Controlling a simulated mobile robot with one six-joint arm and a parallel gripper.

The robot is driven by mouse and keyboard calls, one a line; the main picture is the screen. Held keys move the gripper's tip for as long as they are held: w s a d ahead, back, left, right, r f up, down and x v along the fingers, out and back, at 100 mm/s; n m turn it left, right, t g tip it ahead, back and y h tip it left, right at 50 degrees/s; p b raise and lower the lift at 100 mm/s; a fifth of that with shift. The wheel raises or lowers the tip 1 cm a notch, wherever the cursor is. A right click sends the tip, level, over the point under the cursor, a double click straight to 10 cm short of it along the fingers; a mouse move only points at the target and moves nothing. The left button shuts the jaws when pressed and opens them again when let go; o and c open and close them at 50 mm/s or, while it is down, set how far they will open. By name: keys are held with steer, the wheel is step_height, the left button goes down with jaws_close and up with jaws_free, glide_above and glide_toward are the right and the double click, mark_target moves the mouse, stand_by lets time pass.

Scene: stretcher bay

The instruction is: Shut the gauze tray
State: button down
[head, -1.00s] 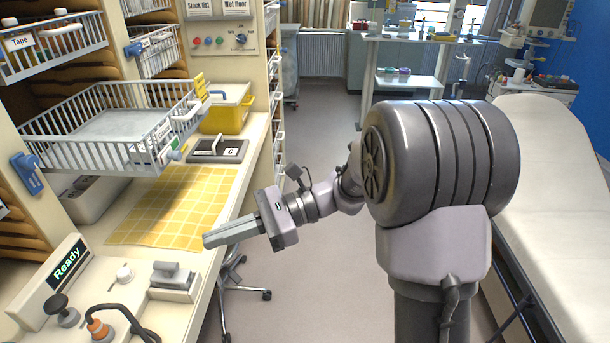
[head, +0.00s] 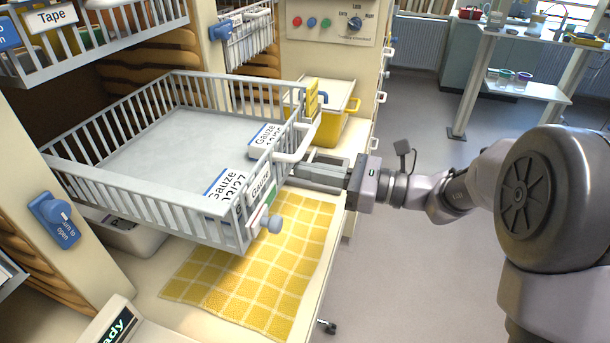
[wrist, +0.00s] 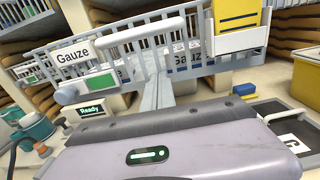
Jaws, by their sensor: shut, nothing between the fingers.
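The gauze tray (head: 150,195) is a grey wire basket pulled out from the shelf unit over the bench. Its front carries a "Gauze" label, a green marker, a white handle (head: 295,142), a blue-grey knob (head: 270,225) and a yellow card. Gauze packs (head: 228,190) lie inside. In the wrist view the tray front (wrist: 100,62) spans the upper part, with its handle (wrist: 140,32) above my fingers. My gripper (head: 292,172) is shut and empty, its fingertips at the tray's front face, below the handle. I cannot tell whether they touch it. The gripper also shows in the wrist view (wrist: 158,80).
A tape basket (head: 80,40) is above. A blue turn-to-open latch (head: 55,218) is on the post at left. A yellow bin (head: 335,125) stands behind the tray, and a yellow checked mat (head: 250,270) lies below. The floor (head: 410,270) at right is clear.

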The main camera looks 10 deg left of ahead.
mark_target(177, 150)
steer(key=shift+w+a, duration=0.1)
steer(key=shift+a, duration=0.5)
steer(key=shift+a, duration=0.1)
steer(key=shift+a+r, duration=0.1)
steer(key=shift+a, duration=0.1)
steer(key=a+p, duration=0.2)
steer(key=a, duration=0.7)
steer(key=w+a+p, duration=0.1)
steer(key=a+p, duration=0.1)
steer(key=a, duration=0.7)
steer(key=w+a+p, duration=0.1)
steer(key=a+p, duration=0.2)
steer(key=a, duration=0.6)
steer(key=shift+w+a, duration=0.15)
steer(key=shift+a, duration=0.65)
steer(key=shift+r, duration=0.2)
